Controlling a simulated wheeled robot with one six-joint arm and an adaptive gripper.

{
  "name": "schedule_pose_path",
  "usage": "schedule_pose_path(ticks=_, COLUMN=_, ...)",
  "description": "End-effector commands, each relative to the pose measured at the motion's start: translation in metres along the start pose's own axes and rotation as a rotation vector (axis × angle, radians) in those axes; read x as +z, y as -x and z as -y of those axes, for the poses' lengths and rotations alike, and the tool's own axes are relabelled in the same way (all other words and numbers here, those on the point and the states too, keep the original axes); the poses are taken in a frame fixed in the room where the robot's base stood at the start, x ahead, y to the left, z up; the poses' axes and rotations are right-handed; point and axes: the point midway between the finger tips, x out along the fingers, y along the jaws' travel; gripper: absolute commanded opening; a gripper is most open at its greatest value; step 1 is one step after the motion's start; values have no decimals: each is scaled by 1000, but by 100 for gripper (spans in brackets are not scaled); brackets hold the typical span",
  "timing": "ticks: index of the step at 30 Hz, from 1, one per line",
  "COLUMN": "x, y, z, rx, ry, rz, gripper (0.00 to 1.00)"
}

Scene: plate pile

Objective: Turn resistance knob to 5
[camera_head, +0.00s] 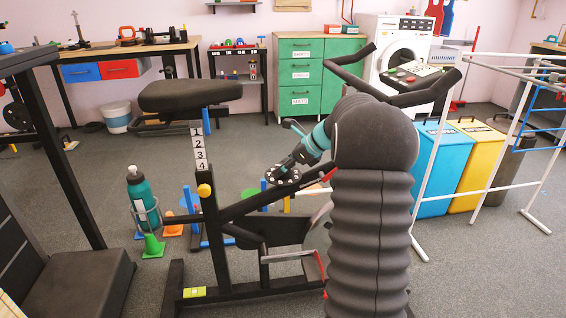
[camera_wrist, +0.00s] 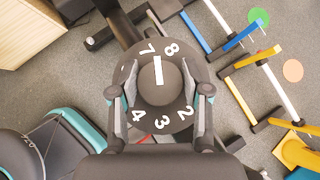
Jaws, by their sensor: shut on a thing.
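The resistance knob (camera_wrist: 160,85) is a round dark knob with a white pointer line, on a dark dial disc with white numbers. In the wrist view the line points up, at the space between 7 and 8. The numbers 4, 3 and 2 show along the lower edge; the finger pads hide parts of both sides, and no 5 is visible. My gripper (camera_wrist: 160,97) is shut on the knob, one finger on each side. In the head view the dial (camera_head: 283,176) sits on the black frame of the exercise bike (camera_head: 235,212), with my gripper (camera_head: 287,163) just above it.
The bike's seat (camera_head: 190,95) and handlebar (camera_head: 427,92) rise on either side of my arm. A teal bottle (camera_head: 141,193) stands in a holder at left. Low coloured hurdles (camera_head: 191,210) stand on the floor around the bike. Blue and yellow bins (camera_head: 444,160) stand at right.

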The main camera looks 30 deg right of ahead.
Motion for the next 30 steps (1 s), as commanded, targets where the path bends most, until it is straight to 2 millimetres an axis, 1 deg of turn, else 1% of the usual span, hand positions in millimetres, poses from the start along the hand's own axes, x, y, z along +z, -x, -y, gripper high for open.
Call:
schedule_pose_path(ticks=6, x=0, y=0, z=0, rx=-1, ry=0, rz=1, gripper=12)
schedule_pose_path(ticks=7, x=0, y=0, z=0, rx=-1, ry=0, rz=1, gripper=50)
schedule_pose_path(ticks=8, x=0, y=0, z=0, rx=-1, ry=0, rz=1, gripper=57)
schedule_pose_path(ticks=9, x=0, y=0, z=0, rx=-1, ry=0, rz=1, gripper=67)
schedule_pose_path(ticks=10, x=0, y=0, z=0, rx=-1, ry=0, rz=1, gripper=72)
schedule_pose_path(ticks=22, x=-1, y=-2, z=0, rx=-17, ry=-15, rz=0, gripper=72)
schedule_pose_path(ticks=26, x=-3, y=-4, z=-1, rx=-68, ry=-64, rz=-1, gripper=72)
schedule_pose_path(ticks=30, x=-4, y=-5, z=-2, rx=-160, ry=-155, rz=-1, gripper=72)
